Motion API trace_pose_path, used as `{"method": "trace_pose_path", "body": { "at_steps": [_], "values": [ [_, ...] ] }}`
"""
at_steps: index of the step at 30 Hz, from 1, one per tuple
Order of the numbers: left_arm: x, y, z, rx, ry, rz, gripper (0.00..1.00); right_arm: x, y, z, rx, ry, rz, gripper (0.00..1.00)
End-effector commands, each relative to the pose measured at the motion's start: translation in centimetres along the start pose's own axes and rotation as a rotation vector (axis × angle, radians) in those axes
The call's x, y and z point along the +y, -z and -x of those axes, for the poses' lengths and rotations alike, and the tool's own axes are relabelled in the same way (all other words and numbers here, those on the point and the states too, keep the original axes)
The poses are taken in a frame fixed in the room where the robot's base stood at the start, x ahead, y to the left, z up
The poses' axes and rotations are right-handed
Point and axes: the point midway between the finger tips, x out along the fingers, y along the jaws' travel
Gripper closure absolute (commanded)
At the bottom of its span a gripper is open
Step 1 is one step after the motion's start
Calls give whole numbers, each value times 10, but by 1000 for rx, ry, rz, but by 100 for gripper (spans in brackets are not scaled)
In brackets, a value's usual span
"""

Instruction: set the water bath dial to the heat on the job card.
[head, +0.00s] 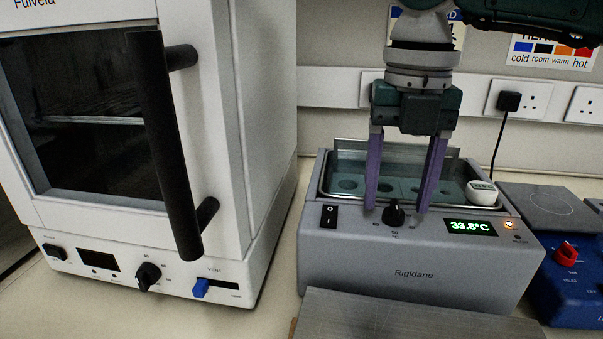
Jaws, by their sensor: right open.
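The grey water bath (413,271), marked Rigidane, stands right of centre on the bench. Its black dial (393,214) is on the sloped front panel, with small numbers around it that are hard to read. Its green display (470,227) reads 33.8°C, and a small lamp beside it glows orange. My right gripper (396,208) points down over the panel. It is open, with one purple finger on each side of the dial; I cannot tell whether they touch it. The job card (458,30) seems to be on the wall, mostly hidden behind my right arm. My left gripper is not in view.
A white oven (250,120) with a black handle (170,150) stands close on the left. A blue device with a red knob (566,253) and a grey plate (538,205) are at the right. A grey slab (390,318) lies in front of the bath. A heat colour chart (552,50) hangs behind.

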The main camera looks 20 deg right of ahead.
Motion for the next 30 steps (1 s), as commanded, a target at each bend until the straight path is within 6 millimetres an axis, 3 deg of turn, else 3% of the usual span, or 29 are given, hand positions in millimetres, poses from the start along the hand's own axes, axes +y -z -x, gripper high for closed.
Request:
{"method": "trace_pose_path", "body": {
  "at_steps": [9, 15, 30],
  "values": [
    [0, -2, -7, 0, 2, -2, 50, 1, -1, 61, -5, -4, 0, 37],
    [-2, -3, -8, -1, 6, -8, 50, 0, 0, 87, -2, -1, -1, 37],
    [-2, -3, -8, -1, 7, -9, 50, 0, 0, 92, 0, 0, 0, 37]
  ]
}}
